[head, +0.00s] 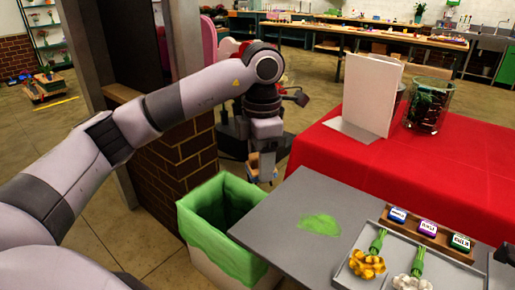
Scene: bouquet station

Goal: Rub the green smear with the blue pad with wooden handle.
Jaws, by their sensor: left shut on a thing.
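The green smear (319,224) is a flat, irregular patch on the grey tabletop (290,206). My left gripper (262,172) points down beyond the table's far left corner, behind the green-lined bin and apart from the smear. It is shut on a small tan, wood-coloured thing (253,164), which looks like the wooden handle of the pad. The pad's blue face cannot be made out, being small and partly hidden by the fingers. A dark part at the right edge may belong to my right gripper (505,253); its jaws cannot be made out.
A bin with a green liner (222,246) stands left of the table. A grey tray (352,277) holds yellow and white flowers at the front right. Behind it, a wooden rack (425,239) holds blue, purple and green labelled blocks. A red-covered table (450,165) bears a white board and glass vase.

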